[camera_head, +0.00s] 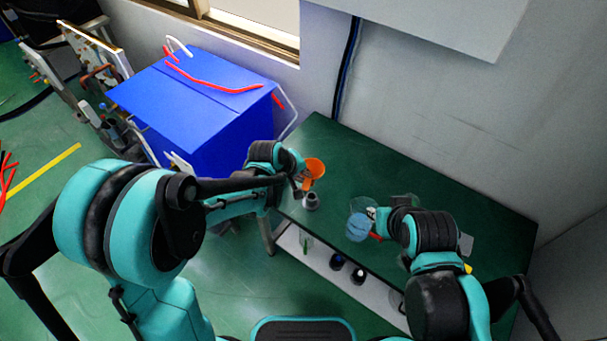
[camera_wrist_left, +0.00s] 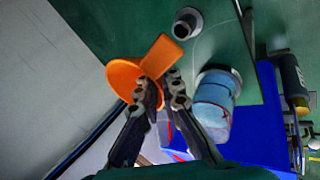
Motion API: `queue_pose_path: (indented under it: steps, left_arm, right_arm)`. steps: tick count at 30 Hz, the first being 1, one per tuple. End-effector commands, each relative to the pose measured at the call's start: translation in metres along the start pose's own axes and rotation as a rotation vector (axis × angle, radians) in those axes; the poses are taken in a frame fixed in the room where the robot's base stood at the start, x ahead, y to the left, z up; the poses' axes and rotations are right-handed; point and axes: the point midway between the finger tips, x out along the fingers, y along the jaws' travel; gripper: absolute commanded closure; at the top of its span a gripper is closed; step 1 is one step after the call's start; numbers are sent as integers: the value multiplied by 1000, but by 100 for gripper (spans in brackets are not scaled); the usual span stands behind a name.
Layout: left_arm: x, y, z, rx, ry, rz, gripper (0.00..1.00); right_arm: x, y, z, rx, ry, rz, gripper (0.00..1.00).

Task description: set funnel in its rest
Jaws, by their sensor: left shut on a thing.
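The orange funnel (camera_head: 315,167) is in my left gripper (camera_head: 299,181), above the far left end of the green table. In the left wrist view the funnel's wide cone (camera_wrist_left: 124,78) lies left of the fingertips and its flat tab reaches between them (camera_wrist_left: 162,80). The gripper is shut on the funnel. A small grey round holder, seemingly the rest (camera_head: 311,201), stands on the table just below the funnel in the head view. It also shows in the left wrist view (camera_wrist_left: 187,23), apart from the funnel, with a dark opening. My right gripper (camera_head: 376,213) is beside a beaker; its fingers are unclear.
A clear beaker with blue contents (camera_head: 357,228) stands right of the rest. The green table (camera_head: 450,190) has bare room toward the wall. A blue cabinet (camera_head: 200,95) stands left of the table. Dark bottles sit on the lower shelf.

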Motion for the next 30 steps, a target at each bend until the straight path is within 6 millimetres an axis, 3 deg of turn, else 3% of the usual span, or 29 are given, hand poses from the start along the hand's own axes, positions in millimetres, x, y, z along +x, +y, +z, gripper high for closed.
queue_pose_path:
  steps: [7, 30]
  left_arm:
    - [17, -9, 3, 0, 0, 0, 100]
    - [17, -9, 3, 0, 0, 0, 100]
  right_arm:
    - [14, 0, 10, 0, 0, 0, 73]
    - [16, 0, 11, 0, 0, 0, 73]
